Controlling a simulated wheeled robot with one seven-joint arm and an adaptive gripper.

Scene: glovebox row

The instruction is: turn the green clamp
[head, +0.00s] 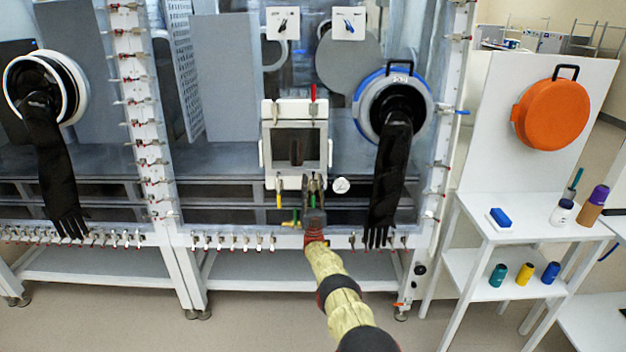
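A small square hatch (265,150) with a white frame sits in the glovebox front. Clamps with coloured handles are at its corners: red (313,93) at the top right, yellow (279,199) at the bottom left. The green clamp (313,200) is at the bottom right, a thin green handle largely hidden by my gripper. My gripper (314,186) is at the hatch's lower right corner, pointing up, with its fingers around or just in front of the green handle. The view is too small to tell whether they grip it.
A black glove (387,185) hangs from a blue-ringed port just right of the hatch; another glove (50,165) hangs at far left. A green-yellow valve (291,223) is just below left of my gripper. A white shelf (525,222) with bottles stands right.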

